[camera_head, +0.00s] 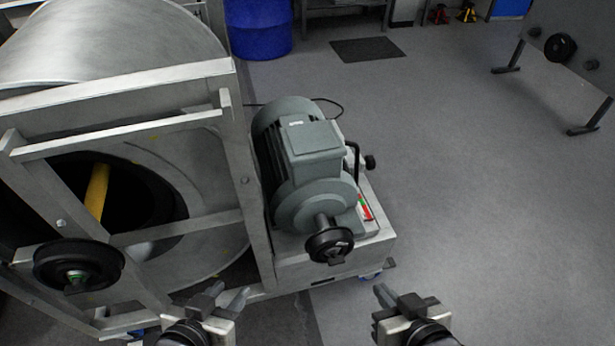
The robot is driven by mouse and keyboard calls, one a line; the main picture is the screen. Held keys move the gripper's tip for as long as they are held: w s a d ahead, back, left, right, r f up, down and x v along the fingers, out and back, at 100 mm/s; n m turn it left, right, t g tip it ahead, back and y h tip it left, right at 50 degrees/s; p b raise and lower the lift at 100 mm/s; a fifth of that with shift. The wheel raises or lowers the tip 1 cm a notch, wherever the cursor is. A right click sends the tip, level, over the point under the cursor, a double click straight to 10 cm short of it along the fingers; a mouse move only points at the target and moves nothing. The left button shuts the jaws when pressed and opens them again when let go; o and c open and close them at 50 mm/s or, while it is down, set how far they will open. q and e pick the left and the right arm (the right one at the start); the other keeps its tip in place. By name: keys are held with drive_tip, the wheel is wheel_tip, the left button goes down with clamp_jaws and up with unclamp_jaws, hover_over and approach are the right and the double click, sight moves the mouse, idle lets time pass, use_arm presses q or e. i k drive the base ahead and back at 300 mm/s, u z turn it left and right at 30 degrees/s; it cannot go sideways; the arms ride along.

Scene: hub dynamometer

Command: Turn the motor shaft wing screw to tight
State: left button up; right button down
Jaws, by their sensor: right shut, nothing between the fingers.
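The grey motor (305,165) stands on a metal base beside the large steel drum. Its shaft points towards me and carries a black round hub (322,242). A small dark wing screw (337,251) shows at the front of the hub; its exact angle is too small to tell. My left gripper (238,299) is low in the view, left of the hub and apart from it. Its fingers look together and empty. My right gripper (382,291) is low and right of the hub, shut and empty. Neither gripper touches the motor or the screw.
The steel frame (255,215) and drum (120,40) fill the left side. Another black wheel (78,264) sits on the frame at lower left. A black-knobbed lever (369,162) stands right of the motor. A blue barrel (257,28) stands behind.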

sight(334, 259)
drive_tip(key=u, duration=3.1)
drive_tip(key=k, duration=1.95)
drive_tip(key=z, duration=2.45)
